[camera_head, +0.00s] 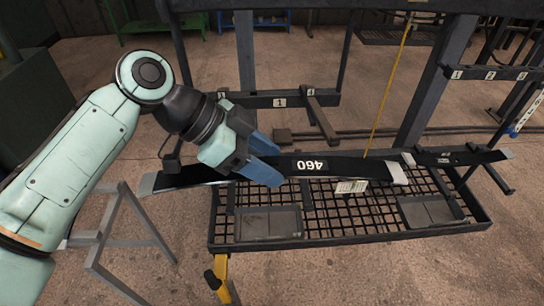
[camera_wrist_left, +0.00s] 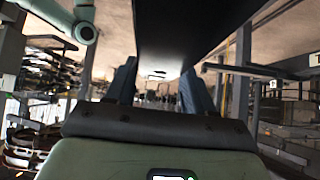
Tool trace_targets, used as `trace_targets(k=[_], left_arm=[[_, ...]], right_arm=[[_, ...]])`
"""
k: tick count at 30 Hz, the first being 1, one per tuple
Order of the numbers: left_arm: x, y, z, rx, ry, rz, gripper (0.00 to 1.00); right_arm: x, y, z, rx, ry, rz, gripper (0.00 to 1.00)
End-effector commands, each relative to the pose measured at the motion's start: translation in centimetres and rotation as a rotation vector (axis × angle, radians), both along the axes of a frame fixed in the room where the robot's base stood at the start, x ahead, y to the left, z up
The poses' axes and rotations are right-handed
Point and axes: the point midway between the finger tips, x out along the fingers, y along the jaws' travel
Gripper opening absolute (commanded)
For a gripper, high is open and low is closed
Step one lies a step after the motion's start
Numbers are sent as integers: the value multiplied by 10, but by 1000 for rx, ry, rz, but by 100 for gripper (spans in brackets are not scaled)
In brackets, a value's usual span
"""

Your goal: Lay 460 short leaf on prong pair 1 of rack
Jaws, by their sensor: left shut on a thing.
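The 460 short leaf (camera_head: 340,167) is a long dark bar with pale ends and an upside-down "460" label. It lies roughly level across the head view. My left gripper (camera_head: 268,163) is shut on it left of the label, with blue fingers. In the left wrist view the leaf (camera_wrist_left: 185,35) is a broad dark strip passing above and between the fingers (camera_wrist_left: 158,85). The rack's crossbar (camera_head: 255,101) carries a "1" plate, and a dark prong (camera_head: 321,122) comes forward from its right part. The leaf appears in front of and below this bar. My right gripper is out of view.
A mesh-topped stand (camera_head: 330,217) with shallow trays lies below the leaf. Another dark leaf (camera_head: 462,157) is at its right. A second rack bar (camera_head: 490,73) with numbered plates is at upper right. A yellow cord (camera_head: 388,88) hangs behind the leaf. A grey trestle (camera_head: 110,235) stands at left.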

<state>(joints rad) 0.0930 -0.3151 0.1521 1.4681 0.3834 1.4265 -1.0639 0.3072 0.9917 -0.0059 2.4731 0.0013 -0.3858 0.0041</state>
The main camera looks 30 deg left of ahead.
Motion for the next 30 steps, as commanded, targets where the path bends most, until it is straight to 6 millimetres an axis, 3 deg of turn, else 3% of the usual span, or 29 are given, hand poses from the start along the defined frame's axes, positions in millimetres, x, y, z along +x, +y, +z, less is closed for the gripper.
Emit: trace_targets(k=[11,30], left_arm=[[-2,3,4,-7,-8,1,14],[42,29,2,-7,-7,2,14]], right_arm=[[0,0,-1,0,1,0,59],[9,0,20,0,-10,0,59]])
